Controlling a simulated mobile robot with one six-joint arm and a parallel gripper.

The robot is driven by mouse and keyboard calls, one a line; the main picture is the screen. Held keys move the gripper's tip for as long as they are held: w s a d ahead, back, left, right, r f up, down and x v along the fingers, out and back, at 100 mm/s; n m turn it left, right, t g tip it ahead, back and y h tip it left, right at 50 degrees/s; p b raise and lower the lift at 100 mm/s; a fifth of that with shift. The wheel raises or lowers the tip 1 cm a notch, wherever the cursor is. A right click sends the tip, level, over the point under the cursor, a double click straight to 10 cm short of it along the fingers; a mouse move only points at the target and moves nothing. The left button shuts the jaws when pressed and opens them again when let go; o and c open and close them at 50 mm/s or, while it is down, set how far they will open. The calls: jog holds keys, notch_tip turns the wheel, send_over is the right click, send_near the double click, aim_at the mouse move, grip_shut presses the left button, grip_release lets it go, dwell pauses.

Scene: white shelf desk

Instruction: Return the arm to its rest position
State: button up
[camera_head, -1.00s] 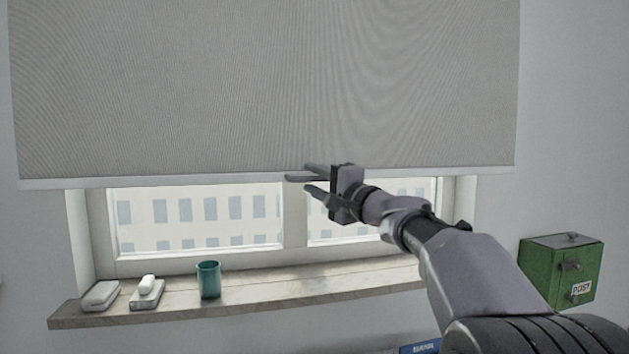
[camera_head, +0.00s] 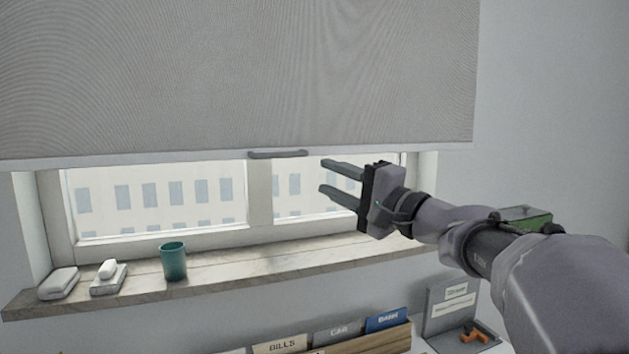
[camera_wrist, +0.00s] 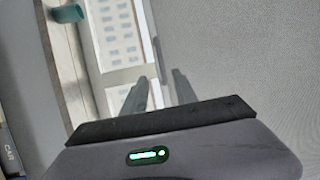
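My gripper (camera_head: 322,176) is open and empty in the head view, in front of the window's right pane. Its two fingers point left and are spread apart. It is right of and a little below the grey handle (camera_head: 277,154) on the bottom bar of the roller blind (camera_head: 240,75), apart from it. In the wrist view, the two fingers (camera_wrist: 160,90) show a gap with nothing between them, and the blind (camera_wrist: 240,50) fills the right side.
A teal cup (camera_head: 173,262) and white soap-like blocks (camera_head: 60,283) stand on the wooden sill (camera_head: 230,274). Below are a file box with tabbed folders (camera_head: 340,331) and a grey holder (camera_head: 450,308) with an orange item (camera_head: 474,335).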

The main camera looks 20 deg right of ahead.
jog(key=shift+s+d+f, duration=0.1)
jog(key=shift+s, duration=0.2)
jog(key=s+a+f+n+g+h, duration=0.1)
jog(key=s+a+f+n+g, duration=0.4)
jog(key=s+a+f+g, duration=0.9)
jog(key=s+f+n+h, duration=0.1)
jog(key=s+f+h, duration=0.1)
jog(key=s+f, duration=0.5)
jog(key=s+f+n+t+h, duration=0.1)
jog(key=s+f+n+h, duration=0.1)
jog(key=s+f, duration=0.4)
notch_tip(320, 180, down, 5)
jog(key=shift+s+a+f+h, duration=0.1)
jog(key=shift+s+a+h, duration=0.15)
jog(key=shift+s+h, duration=0.15)
jog(key=shift+d, duration=0.1)
